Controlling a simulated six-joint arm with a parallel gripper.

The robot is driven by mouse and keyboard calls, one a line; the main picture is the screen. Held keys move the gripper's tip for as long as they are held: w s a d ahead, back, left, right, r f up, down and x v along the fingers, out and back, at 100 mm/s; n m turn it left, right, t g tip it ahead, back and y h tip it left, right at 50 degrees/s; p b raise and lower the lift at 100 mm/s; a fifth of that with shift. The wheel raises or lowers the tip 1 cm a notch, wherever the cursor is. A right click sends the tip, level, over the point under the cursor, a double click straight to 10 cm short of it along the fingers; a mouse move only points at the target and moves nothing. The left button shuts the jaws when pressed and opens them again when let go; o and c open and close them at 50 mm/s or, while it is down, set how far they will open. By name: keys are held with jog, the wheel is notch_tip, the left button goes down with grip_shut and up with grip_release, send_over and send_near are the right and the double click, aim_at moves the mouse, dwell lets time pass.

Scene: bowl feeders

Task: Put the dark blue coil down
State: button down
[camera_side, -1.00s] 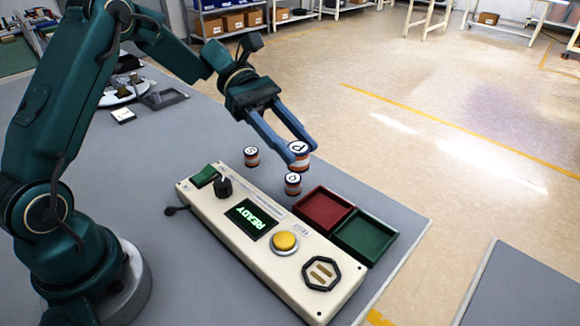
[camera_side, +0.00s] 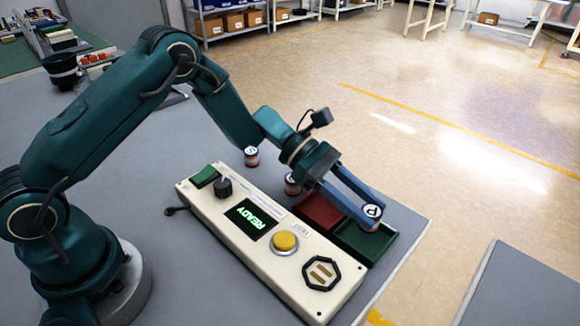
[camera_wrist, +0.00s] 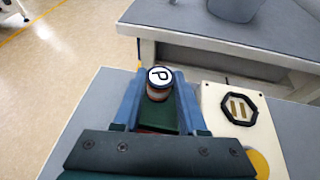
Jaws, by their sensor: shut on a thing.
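My gripper (camera_side: 370,211) is shut on a small round coil (camera_side: 371,222) with a dark rim and a white lettered top. In the side view the coil is over the far part of the green tray (camera_side: 347,248). I cannot tell whether it touches the tray floor. In the wrist view the coil (camera_wrist: 159,88) is upright between the blue fingers, with a brownish band and no clear dark blue. Part of the green tray (camera_wrist: 165,116) shows below it. The red tray (camera_side: 308,205) beside it is partly hidden by my gripper.
Two more coils stand on the grey table, one (camera_side: 251,157) behind the control box and one (camera_side: 292,185) close to my gripper. The cream control box (camera_side: 268,262) has a READY screen, a yellow button and an octagonal socket (camera_side: 321,273). The table edge lies just right of the trays.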

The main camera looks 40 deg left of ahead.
jog(key=shift+f, duration=1.7)
jog(key=shift+f, duration=0.15)
jog(key=shift+c, duration=2.3)
grip_release()
